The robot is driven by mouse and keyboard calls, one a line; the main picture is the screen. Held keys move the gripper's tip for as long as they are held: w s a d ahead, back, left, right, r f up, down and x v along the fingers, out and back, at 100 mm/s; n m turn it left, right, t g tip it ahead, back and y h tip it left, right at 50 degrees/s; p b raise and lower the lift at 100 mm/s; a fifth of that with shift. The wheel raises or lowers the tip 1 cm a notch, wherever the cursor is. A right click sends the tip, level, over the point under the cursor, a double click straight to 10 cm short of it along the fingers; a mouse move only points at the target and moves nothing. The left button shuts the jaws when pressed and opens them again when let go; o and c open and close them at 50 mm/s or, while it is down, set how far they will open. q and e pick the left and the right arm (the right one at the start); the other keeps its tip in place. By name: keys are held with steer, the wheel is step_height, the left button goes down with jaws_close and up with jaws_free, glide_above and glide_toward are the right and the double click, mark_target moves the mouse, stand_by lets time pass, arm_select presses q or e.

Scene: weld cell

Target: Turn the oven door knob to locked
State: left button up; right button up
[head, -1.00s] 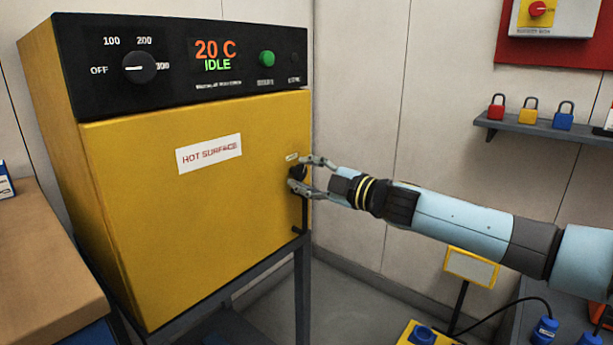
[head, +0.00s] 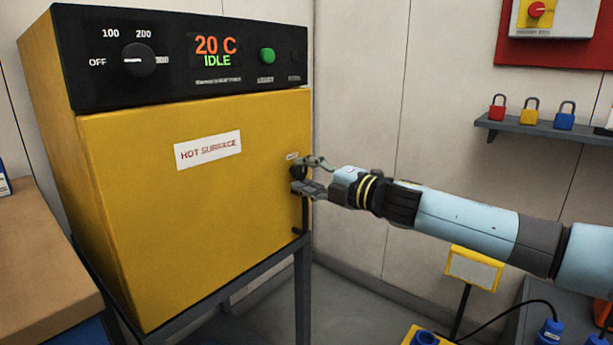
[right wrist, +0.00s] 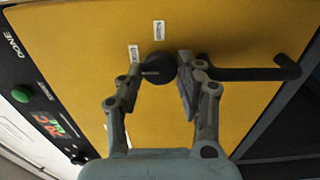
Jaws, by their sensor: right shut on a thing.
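The oven door knob (right wrist: 158,68) is round and black with a pale pointer line. In the right wrist view the line lies nearly level, its outer end towards the left, near the white label (right wrist: 133,53). Another white label (right wrist: 158,28) sits above the knob in that view. Their words are too small to read. My right gripper (head: 306,177) is at the right edge of the yellow oven door (head: 200,220), shut on the knob. Its two fingers (right wrist: 158,80) flank the knob in the right wrist view and partly hide it in the head view. My left gripper is not in view.
A black door handle (right wrist: 250,74) runs beside the knob, close to one finger. The oven panel (head: 180,60) reads 20 C and IDLE. A padlock shelf (head: 545,128) is on the right wall. A wooden bench (head: 40,255) stands left.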

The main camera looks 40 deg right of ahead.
steer(key=shift+f, duration=0.1)
steer(key=o, duration=1.1)
